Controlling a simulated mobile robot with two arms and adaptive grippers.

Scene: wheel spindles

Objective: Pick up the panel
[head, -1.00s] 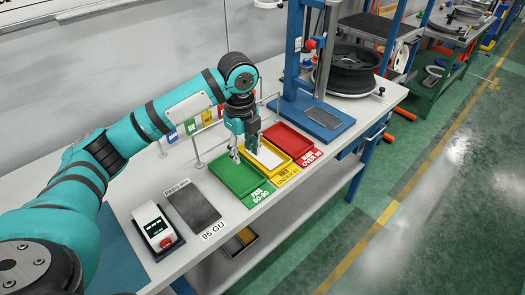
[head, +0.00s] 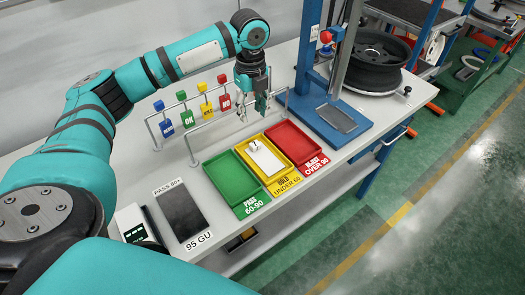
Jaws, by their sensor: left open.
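A white panel (head: 267,158) lies in the yellow tray (head: 284,189) marked "UNDER 60", with a small dark mark near its upper left end. A dark flat panel (head: 181,214) lies on the table between labels reading "PASS 80+" and "95 GU". A grey plate (head: 337,118) lies on the blue base of the press. I cannot tell which of these the task means. My left gripper (head: 252,112) is open and empty, above and behind the trays, apart from all three. My right gripper is not in view.
A green tray (head: 232,197) and a red tray (head: 311,166) flank the yellow one. A rail with coloured tags (head: 187,118) stands behind them. The blue press (head: 309,55) and a dark wheel (head: 368,65) stand at right, a meter (head: 137,227) at left.

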